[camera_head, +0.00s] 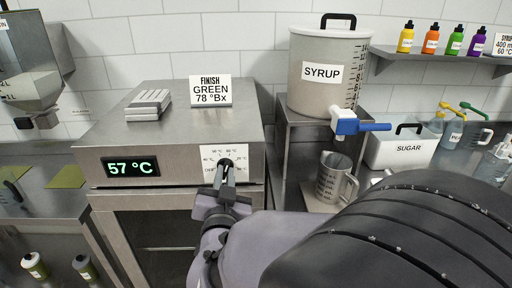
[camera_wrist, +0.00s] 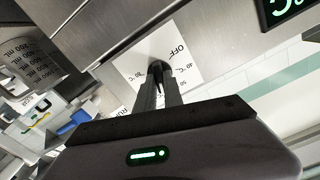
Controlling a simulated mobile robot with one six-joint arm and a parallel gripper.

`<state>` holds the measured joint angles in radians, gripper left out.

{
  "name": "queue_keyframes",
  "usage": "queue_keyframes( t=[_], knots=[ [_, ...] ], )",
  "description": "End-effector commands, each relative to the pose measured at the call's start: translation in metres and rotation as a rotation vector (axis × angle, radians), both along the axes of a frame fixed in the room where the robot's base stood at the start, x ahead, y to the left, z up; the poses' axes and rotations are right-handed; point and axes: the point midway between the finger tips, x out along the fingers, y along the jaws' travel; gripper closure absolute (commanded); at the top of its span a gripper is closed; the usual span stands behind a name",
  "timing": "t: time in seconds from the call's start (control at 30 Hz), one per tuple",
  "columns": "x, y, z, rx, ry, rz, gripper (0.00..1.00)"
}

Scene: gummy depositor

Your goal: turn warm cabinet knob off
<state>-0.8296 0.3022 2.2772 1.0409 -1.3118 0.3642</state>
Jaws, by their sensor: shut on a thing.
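The warm cabinet (camera_head: 180,180) is a steel box with a green display (camera_head: 131,167) reading 57 °C. Its black knob (camera_head: 226,164) sits on a white dial plate (camera_head: 238,152) with temperature marks and OFF, at the front right. My gripper (camera_head: 224,177) is shut on the knob from the front. In the wrist view the fingertips (camera_wrist: 159,70) close around the dark knob (camera_wrist: 159,64), with the OFF mark visible beside it on the dial plate (camera_wrist: 186,60). The fingers hide part of the knob, so its exact pointing direction is hard to tell.
A syrup tank (camera_head: 325,75) with a blue tap handle (camera_head: 360,126) stands on a steel stand to the right, above a measuring jug (camera_head: 335,180). A sugar bin (camera_head: 402,150) is farther right. A sign (camera_head: 211,91) and a white block stack (camera_head: 150,104) rest on the cabinet.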

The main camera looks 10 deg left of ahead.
Motion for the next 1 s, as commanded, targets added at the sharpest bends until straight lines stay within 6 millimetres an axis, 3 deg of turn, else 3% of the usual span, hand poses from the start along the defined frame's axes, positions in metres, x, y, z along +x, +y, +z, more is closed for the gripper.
queue_keyframes(
  t=[1.0],
  knots=[
    [-0.0005, 0.0019, 0.0005, -0.879, -0.211, 0.001, 1.00]
  ],
)
